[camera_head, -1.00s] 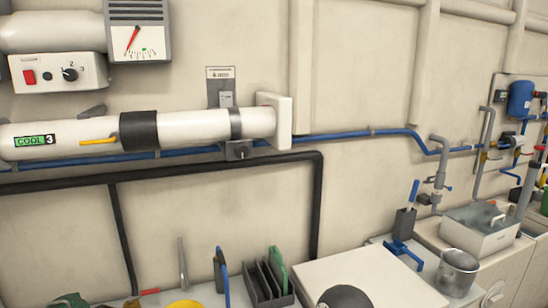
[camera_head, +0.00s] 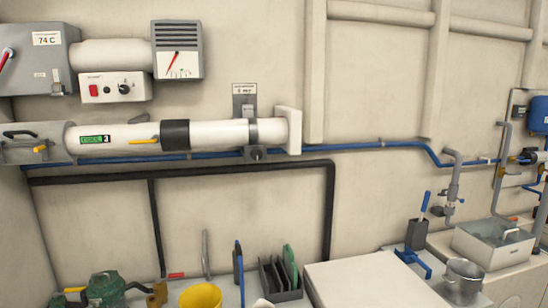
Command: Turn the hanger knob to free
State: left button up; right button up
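The hanger (camera_head: 253,131) is a grey strap around the right part of a white horizontal pipe (camera_head: 215,134). A small dark knob (camera_head: 257,154) sits on a grey block at the foot of the strap, just under the pipe. It is too small to read which way the knob points. A grey plate with a small label (camera_head: 244,90) rises above the strap; its text is not legible. Neither of my grippers is in view, and nothing touches the knob.
A blue pipe (camera_head: 350,146) and a black rail (camera_head: 200,173) run below the white pipe. A control box (camera_head: 113,87) and a gauge (camera_head: 178,50) are above it. Below stand a yellow bucket (camera_head: 200,297), a dark rack (camera_head: 279,279) and a white-topped box (camera_head: 365,280).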

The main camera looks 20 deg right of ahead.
aim_at(256, 154)
jog(key=u, duration=0.15)
jog(key=i, duration=0.95)
jog(key=z, duration=0.1)
